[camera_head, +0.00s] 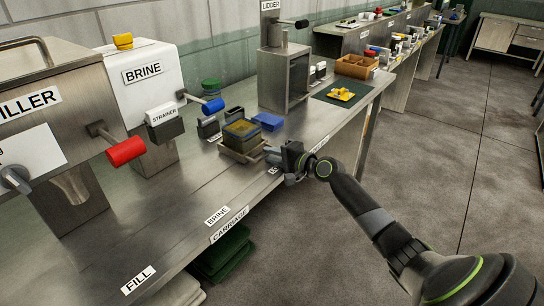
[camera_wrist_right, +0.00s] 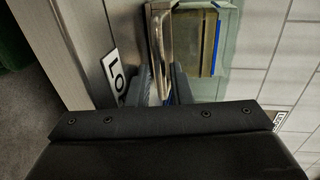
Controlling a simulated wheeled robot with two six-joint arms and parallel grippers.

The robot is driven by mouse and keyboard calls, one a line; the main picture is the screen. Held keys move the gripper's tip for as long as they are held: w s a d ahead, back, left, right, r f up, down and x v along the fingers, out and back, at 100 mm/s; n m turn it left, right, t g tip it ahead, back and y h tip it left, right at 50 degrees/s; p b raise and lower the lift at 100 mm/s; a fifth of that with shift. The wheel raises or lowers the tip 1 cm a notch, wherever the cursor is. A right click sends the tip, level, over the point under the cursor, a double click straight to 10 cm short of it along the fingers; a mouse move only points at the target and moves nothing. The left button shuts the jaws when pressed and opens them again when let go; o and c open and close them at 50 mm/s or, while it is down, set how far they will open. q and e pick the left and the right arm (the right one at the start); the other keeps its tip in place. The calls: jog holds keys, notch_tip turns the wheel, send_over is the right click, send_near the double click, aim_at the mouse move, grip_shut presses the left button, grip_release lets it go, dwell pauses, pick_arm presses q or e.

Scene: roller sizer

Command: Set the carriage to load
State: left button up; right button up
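The carriage (camera_head: 240,155) is a small tray on the metal bench, holding a squarish container (camera_head: 241,132) with a yellowish rim. In the right wrist view the container (camera_wrist_right: 208,40) is at upper right, beside the carriage's metal handle (camera_wrist_right: 157,35). My right gripper (camera_head: 285,158) is at the carriage's right side, by the bench's front edge. In the right wrist view its two fingers (camera_wrist_right: 160,80) lie on either side of the handle; I cannot tell whether they press on it. A partly hidden label reading "LO" (camera_wrist_right: 117,70) lies just left of the fingers. My left gripper is out of view.
BRINE (camera_head: 217,215) and FILL (camera_head: 138,280) labels lie along the bench front, with a CARRIAGE label (camera_head: 229,225) on the edge. A filler with a red-handled lever (camera_head: 126,151) and a brine unit (camera_head: 140,75) stand behind. A lidder (camera_head: 283,75) and blue block (camera_head: 268,121) are near the carriage.

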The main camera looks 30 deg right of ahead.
jog(key=b+v, duration=0.3)
jog(key=v, duration=1.4)
jog(key=shift+s, duration=0.2)
